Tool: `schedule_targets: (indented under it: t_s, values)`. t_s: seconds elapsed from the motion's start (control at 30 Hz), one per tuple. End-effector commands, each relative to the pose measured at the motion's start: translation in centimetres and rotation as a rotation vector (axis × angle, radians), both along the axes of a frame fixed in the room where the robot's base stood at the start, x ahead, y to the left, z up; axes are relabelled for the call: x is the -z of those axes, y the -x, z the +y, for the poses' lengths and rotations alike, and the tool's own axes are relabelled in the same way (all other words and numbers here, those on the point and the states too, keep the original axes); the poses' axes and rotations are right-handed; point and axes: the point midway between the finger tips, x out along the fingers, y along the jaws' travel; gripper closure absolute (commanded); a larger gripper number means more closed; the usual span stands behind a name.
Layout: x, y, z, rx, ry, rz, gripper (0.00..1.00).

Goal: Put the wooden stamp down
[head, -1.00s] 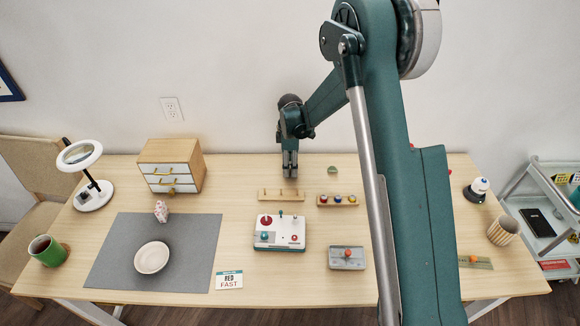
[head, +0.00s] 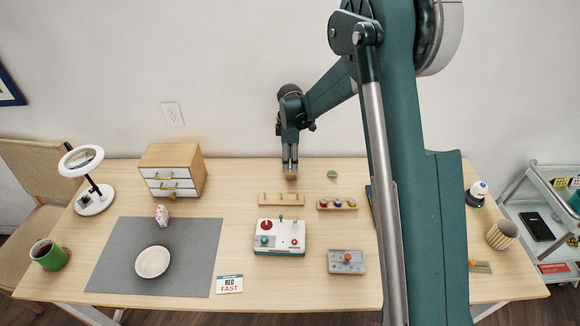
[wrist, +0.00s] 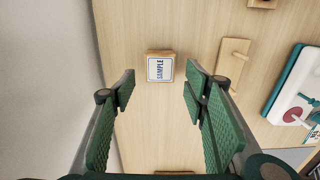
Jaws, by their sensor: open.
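The wooden stamp (wrist: 160,68) shows in the wrist view as a small wooden block with a white face up, printed SAMPLE. It lies on the bare tabletop, seen through the gap between my fingertips. In the head view the stamp (head: 291,177) is a small tan patch at the back of the table, right under my fingers and partly hidden by them. My gripper (wrist: 160,82) is open, with a finger on each side of the stamp in the picture and clear space to it. In the head view my gripper (head: 290,168) points straight down.
A wooden peg rack (head: 281,200) and a rack of coloured knobs (head: 337,203) stand in front of the stamp. A green domed object (head: 332,174) lies to its right. A drawer cabinet (head: 172,171) stands left. The table around the stamp is clear.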

Motion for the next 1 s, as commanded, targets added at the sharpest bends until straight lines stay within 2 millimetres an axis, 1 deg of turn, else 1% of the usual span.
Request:
schedule_targets:
  t_s: [0.03, 0.2, 0.4, 0.6, 1.0]
  values:
    - [-1.0, 0.1, 0.0, 0.000, 0.000, 0.000, 0.55]
    - [-3.6, 0.1, 0.0, 0.000, 0.000, 0.000, 0.55]
    - [-5.7, 0.0, 0.0, 0.000, 0.000, 0.000, 0.55]
    - [-6.5, 0.0, 0.0, 0.000, 0.000, 0.000, 0.55]
    - [-6.5, 0.0, 0.0, 0.000, 0.000, 0.000, 0.55]
